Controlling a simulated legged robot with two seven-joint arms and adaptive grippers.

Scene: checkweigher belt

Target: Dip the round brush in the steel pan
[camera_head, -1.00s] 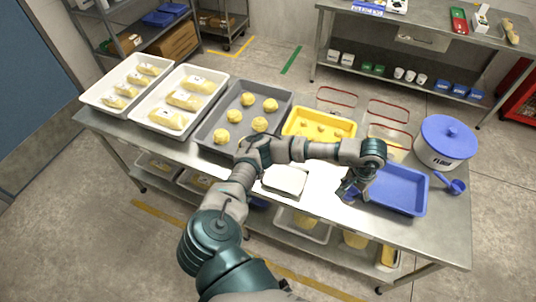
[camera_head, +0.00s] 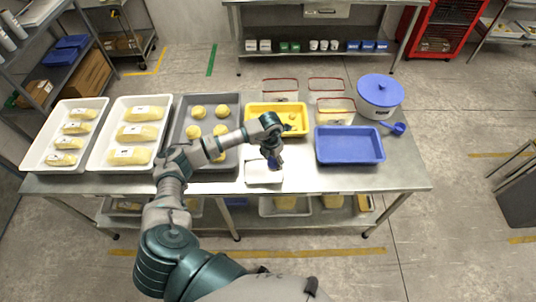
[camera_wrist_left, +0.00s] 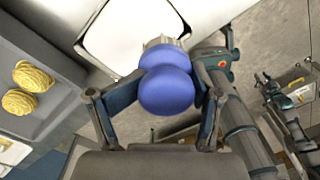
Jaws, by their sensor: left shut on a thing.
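The round brush (camera_wrist_left: 166,85) has a rounded blue handle and short pale bristles that point toward the top of the left wrist view. My left gripper (camera_wrist_left: 160,100) is shut on the blue handle, with a finger on each side. In the head view the left gripper (camera_head: 272,158) is at the upper right part of the steel pan (camera_head: 262,176), a small pale square pan near the table's front edge. The pan (camera_wrist_left: 125,30) also shows in the left wrist view, just beyond the bristles. I cannot tell whether the bristles touch it. My right gripper is not in view.
A blue tray (camera_head: 349,158) lies right of the pan, with a blue-lidded tub (camera_head: 380,97) and blue scoop (camera_head: 399,128) behind. A yellow tray (camera_head: 262,107) is behind the pan. A grey tray of dough balls (camera_head: 236,162) and white loaf trays (camera_head: 101,163) stand left.

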